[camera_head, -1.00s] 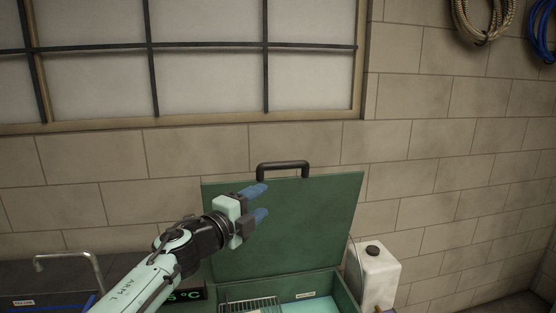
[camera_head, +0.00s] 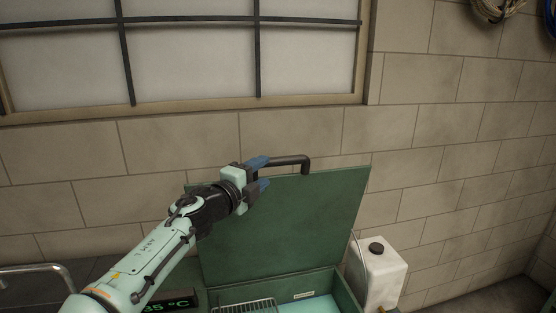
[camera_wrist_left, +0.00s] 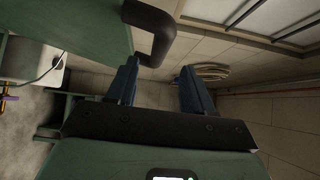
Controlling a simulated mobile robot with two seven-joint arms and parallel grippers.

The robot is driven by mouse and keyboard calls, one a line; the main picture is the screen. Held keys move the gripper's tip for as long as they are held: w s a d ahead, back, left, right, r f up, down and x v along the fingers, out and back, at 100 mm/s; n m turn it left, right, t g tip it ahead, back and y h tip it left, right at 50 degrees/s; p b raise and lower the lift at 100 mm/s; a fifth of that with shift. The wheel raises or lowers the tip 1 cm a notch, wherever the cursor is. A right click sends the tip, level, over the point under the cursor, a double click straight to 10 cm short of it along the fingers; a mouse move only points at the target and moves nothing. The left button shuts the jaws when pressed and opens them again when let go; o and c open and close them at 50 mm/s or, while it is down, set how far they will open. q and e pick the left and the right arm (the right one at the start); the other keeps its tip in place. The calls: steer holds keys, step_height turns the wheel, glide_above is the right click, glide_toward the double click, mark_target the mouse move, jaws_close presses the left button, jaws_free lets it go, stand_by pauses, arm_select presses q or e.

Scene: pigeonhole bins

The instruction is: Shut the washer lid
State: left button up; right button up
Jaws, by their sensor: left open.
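The green washer lid (camera_head: 285,225) stands open, tilted up in front of the wall, with a dark handle (camera_head: 292,160) along its top edge. My left gripper (camera_head: 267,173) is open at the left end of the handle, its blue fingers overlapping that end in the head view. In the left wrist view the open fingers (camera_wrist_left: 158,88) show nothing between them; the handle (camera_wrist_left: 152,30) is just beyond the left fingertip, and the lid (camera_wrist_left: 75,25) lies at upper left. I cannot tell whether the finger touches the handle. My right gripper is not in view.
The open washer tub (camera_head: 345,293) below the lid holds a wire rack (camera_head: 245,306). A white jug (camera_head: 378,270) stands to its right. A temperature display (camera_head: 168,303) and a metal faucet (camera_head: 40,268) are at lower left. A brick wall is behind.

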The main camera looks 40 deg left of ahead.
mark_target(274, 164)
arm_select(q)
steer(key=w, duration=0.3)
steer(key=w+p, duration=0.1)
steer(key=w, duration=0.1)
steer(key=w+a, duration=0.1)
steer(key=w, duration=0.2)
steer(key=shift+w+p, duration=0.3)
steer(key=shift+p, duration=0.05)
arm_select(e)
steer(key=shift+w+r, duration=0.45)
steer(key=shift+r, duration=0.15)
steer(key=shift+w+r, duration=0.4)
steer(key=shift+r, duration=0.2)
arm_select(q)
steer(key=shift+s, duration=0.1)
jaws_close()
